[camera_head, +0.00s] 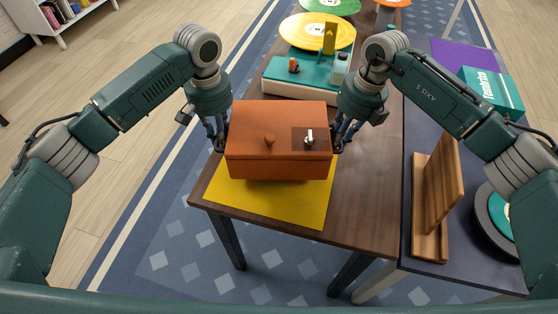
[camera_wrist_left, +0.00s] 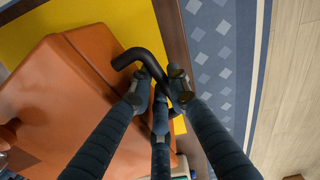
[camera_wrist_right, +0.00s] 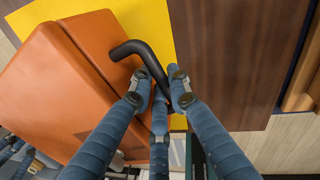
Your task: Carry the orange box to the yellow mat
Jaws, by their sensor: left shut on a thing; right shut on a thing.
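The orange box (camera_head: 277,145) is over the yellow mat (camera_head: 300,205) at the near end of the wooden table; I cannot tell whether it touches the mat. It has a knob and a small silver latch. My left gripper (camera_head: 221,145) is shut on the box's black handle at its left end, and the handle (camera_wrist_left: 140,55) shows in the left wrist view. My right gripper (camera_head: 337,143) is shut on the handle at the right end; that handle (camera_wrist_right: 135,48) shows in the right wrist view. The box hides the mat's far part.
Behind the box on the wooden table (camera_head: 372,185) stand a teal and white device (camera_head: 310,72) and a yellow disc (camera_head: 318,31). A dark table (camera_head: 400,250) at the right holds a wooden stand (camera_head: 438,195) and a teal box (camera_head: 493,92).

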